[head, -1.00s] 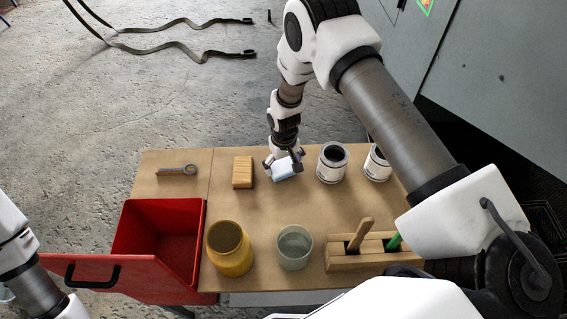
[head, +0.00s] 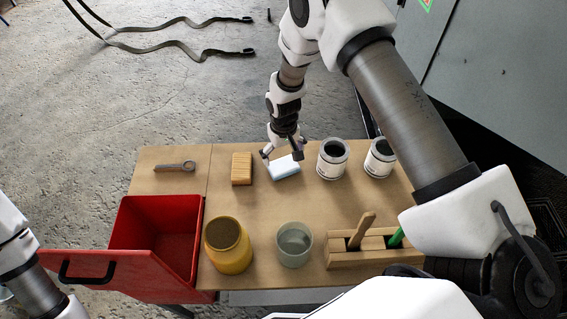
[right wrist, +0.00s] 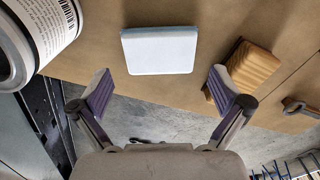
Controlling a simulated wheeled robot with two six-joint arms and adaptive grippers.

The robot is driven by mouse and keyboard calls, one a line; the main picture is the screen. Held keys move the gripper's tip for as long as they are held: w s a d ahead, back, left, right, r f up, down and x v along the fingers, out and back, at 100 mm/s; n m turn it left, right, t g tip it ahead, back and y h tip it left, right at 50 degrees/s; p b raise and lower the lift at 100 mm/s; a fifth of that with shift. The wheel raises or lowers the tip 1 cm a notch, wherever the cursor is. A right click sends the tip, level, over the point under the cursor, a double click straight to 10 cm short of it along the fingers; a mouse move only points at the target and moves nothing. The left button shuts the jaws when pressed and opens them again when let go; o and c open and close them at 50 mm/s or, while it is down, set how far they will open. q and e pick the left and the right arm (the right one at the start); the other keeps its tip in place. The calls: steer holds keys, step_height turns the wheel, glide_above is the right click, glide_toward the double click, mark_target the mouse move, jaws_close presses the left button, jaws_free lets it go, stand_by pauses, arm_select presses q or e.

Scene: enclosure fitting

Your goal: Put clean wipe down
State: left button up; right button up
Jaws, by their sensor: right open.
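The clean wipe (head: 285,167), a pale blue-white folded pad, lies flat on the wooden table between a wooden block and a can. It also shows in the right wrist view (right wrist: 159,51), ahead of the fingertips. My right gripper (head: 282,157) is open and empty just above and behind the wipe. In the right wrist view its two fingers (right wrist: 160,92) stand wide apart and do not touch the wipe. My left arm shows at the left edge of the head view, but its gripper is out of view.
The wooden block (head: 242,169) lies left of the wipe, with a metal eye tool (head: 175,167) beyond. Two cans (head: 332,160) stand to the right. A yellow jar (head: 228,246), a grey-green cup (head: 294,245), a wooden holder (head: 345,259) and an open red bin (head: 122,223) are nearer.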

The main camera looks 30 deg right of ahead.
mark_target(284, 166)
step_height(284, 166, up, 8)
steer(key=b, duration=0.1)
steer(key=shift+s+f, duration=0.1)
